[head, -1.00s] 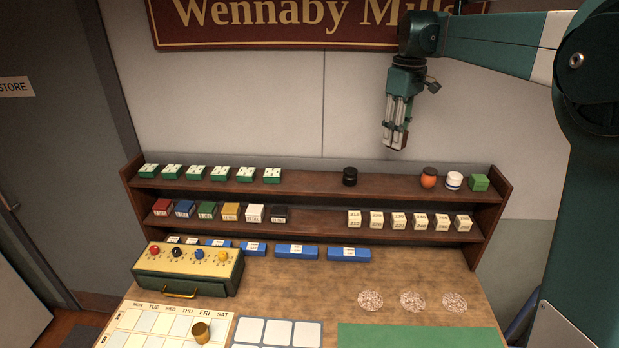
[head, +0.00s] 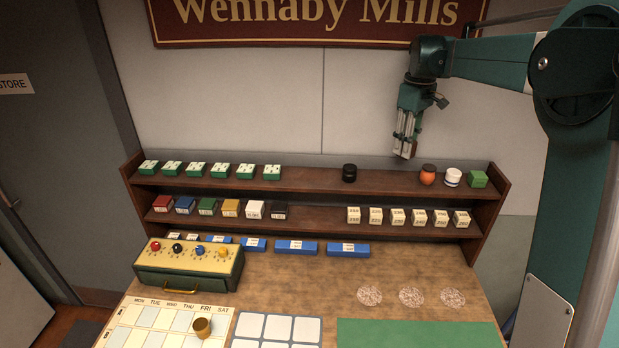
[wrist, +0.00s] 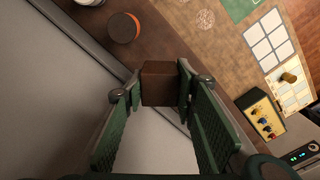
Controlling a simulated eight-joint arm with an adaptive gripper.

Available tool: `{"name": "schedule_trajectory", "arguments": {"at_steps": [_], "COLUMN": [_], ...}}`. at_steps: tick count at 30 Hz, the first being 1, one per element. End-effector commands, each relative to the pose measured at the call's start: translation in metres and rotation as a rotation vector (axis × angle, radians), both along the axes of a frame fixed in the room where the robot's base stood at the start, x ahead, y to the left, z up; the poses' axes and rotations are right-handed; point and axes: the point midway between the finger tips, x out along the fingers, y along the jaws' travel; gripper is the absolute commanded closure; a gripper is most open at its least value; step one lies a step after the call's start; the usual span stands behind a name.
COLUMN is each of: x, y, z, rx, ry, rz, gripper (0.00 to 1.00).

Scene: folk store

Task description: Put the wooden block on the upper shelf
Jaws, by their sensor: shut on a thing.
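My gripper (head: 406,140) points down over the upper shelf (head: 310,180), and its fingers are shut on the brown wooden block (wrist: 159,83). In the head view the block (head: 404,152) shows as a small dark end at the fingertips, above the shelf and to the left of the orange jar (head: 427,175). I cannot tell the exact gap between block and shelf.
The shelf is bare between the black and orange jars. A wall sign (head: 320,22) hangs behind.

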Motion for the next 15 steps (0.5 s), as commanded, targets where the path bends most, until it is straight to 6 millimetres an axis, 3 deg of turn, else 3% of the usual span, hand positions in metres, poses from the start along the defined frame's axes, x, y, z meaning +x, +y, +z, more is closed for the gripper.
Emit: {"name": "schedule_trajectory", "arguments": {"at_steps": [8, 15], "x": [0.0, 0.0], "y": [0.0, 0.0], "z": [-0.003, -0.028], "rx": [0.0, 0.0], "ry": [0.0, 0.0], "rz": [0.0, 0.0], "gripper": [0.85, 0.85]}}
